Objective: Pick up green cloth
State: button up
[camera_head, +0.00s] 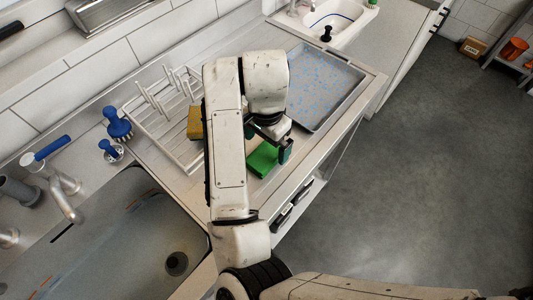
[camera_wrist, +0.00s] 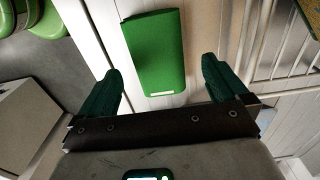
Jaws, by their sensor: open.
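The green cloth (camera_head: 262,160) lies folded flat on the light counter beside the sink, partly covered by my gripper in the head view. In the wrist view the cloth (camera_wrist: 155,50) is a green rectangle ahead of the fingers, a little left of the middle between them. My gripper (camera_head: 284,150) is open and empty above the counter at the cloth's right side. In the wrist view its two dark green fingertips (camera_wrist: 160,77) stand wide apart, with the cloth's near end between them. I cannot tell how high the fingers are above it.
A white dish rack (camera_head: 165,110) stands left of my arm, with a yellow sponge (camera_head: 195,122) behind the arm. Blue brushes (camera_head: 117,122) stand by the sink (camera_head: 120,250). A metal tray (camera_head: 325,85) with a speckled blue bottom lies to the right. Drawer handles (camera_head: 281,219) line the counter front.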

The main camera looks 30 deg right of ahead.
aim_at(267, 152)
jog(key=shift+s+f, duration=0.1)
jog(key=shift+f, duration=1.5)
jog(key=c, duration=1.1)
jog(key=shift+r, duration=0.8)
jog(key=s+d+r, duration=0.1)
jog(key=s+r, duration=0.2)
jog(key=s, duration=0.1)
jog(key=s+d+r, duration=0.1)
jog(key=s+r, duration=0.3)
jog(key=s, duration=0.1)
jog(key=s+d+r, duration=0.1)
jog(key=s+r, duration=0.3)
jog(key=shift+s+d+r+p, duration=0.2)
jog(key=shift+s+d+p, duration=0.1)
jog(key=shift+p, duration=0.1)
